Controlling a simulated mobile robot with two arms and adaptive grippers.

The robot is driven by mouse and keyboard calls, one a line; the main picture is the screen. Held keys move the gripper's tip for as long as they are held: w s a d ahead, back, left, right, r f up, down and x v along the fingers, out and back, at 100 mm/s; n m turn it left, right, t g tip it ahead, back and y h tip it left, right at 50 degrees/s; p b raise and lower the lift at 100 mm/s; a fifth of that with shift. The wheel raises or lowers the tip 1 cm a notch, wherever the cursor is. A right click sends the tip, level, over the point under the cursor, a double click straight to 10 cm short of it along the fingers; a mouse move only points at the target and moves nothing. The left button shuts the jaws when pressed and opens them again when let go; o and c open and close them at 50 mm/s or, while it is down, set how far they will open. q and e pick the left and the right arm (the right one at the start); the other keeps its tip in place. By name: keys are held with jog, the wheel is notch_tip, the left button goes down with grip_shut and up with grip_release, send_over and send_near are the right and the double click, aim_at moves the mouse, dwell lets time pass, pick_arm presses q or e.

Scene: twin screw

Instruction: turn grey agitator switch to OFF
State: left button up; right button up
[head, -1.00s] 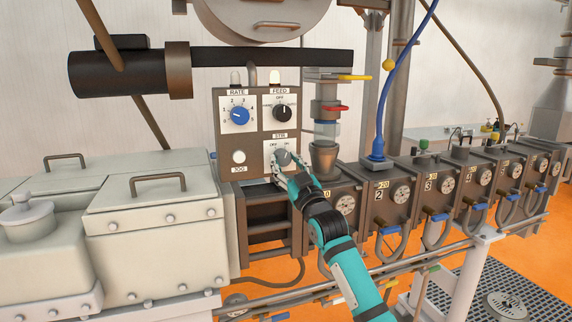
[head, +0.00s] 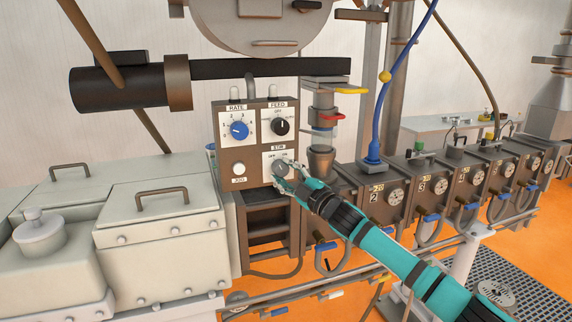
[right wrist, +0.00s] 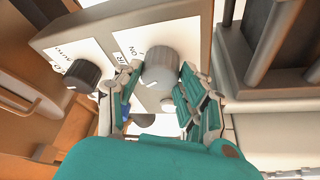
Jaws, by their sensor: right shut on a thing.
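The grey agitator switch (head: 280,168) is a round knob on a white plate marked STIR, with OFF on the left and ON on the right, at the lower right of the control panel. My right gripper (head: 287,176) is at the knob. In the right wrist view the grey knob (right wrist: 160,68) sits between the two fingers of my right gripper (right wrist: 155,85), which are shut on it. Its pointer direction is hard to read in the head view because the fingers cover part of it. My left gripper is not in view.
The panel also has a blue RATE knob (head: 239,130), a black FEED knob (head: 281,126) just above the grey one, and a white JOG button (head: 239,169). A column of brown modules with gauges (head: 397,197) runs right. A blue hose (head: 382,110) hangs behind my arm.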

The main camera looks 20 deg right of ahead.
jog(key=shift+n+p, duration=0.35)
jog(key=shift+n, duration=0.05)
jog(key=o, duration=1.2)
jog(key=shift+g, duration=0.3)
jog(key=v, duration=1.2)
